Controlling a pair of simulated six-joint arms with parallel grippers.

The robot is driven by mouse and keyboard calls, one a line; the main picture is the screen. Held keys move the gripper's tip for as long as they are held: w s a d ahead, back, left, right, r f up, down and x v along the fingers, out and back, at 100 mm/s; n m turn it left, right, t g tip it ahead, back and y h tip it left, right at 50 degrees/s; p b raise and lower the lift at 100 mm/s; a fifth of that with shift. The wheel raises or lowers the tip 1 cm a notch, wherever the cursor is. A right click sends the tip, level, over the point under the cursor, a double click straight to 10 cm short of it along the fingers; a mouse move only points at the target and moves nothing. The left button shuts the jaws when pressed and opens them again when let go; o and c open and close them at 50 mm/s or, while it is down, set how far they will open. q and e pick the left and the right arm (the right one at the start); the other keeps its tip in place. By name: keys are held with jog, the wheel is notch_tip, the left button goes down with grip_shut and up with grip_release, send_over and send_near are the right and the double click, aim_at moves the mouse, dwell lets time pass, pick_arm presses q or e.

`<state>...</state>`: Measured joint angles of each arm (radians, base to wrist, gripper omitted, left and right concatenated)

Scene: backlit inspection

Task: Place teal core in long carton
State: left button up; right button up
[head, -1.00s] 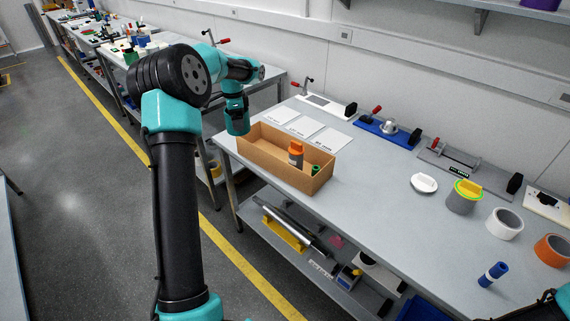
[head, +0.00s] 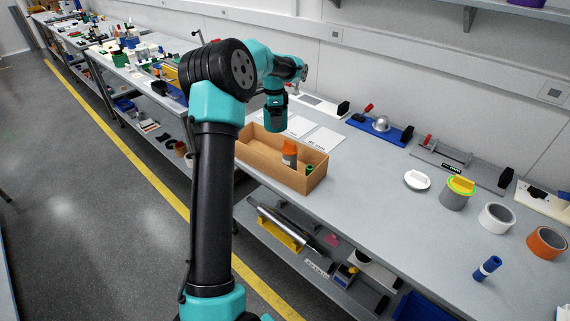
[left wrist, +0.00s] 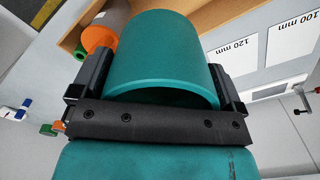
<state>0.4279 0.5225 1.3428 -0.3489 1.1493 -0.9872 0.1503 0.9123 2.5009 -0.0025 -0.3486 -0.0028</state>
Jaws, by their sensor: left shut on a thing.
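The teal core (head: 275,122) hangs below my left gripper (head: 276,101) in the head view, above the back left part of the long carton (head: 264,160). In the left wrist view the core (left wrist: 165,45) is a wide teal cylinder between the two dark fingers of the left gripper (left wrist: 160,85), which is shut on it. The brown open carton (left wrist: 70,38) shows at the upper left there. Inside it are an orange and grey piece (head: 289,150) and a small green piece (head: 309,168). My right gripper is not in view.
White size cards (head: 322,139) lie behind the carton.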

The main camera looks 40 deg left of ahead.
pick_arm(q)
jog(key=shift+s+f, duration=0.1)
send_near(276, 154)
jog(key=s+d, duration=0.4)
jog(key=shift+s+d, duration=0.1)
jog(key=shift+f, duration=0.15)
jog(key=shift+f, duration=2.15)
jog(key=shift+f, duration=0.1)
jog(key=o, duration=0.5)
jog(key=shift+o, duration=0.6)
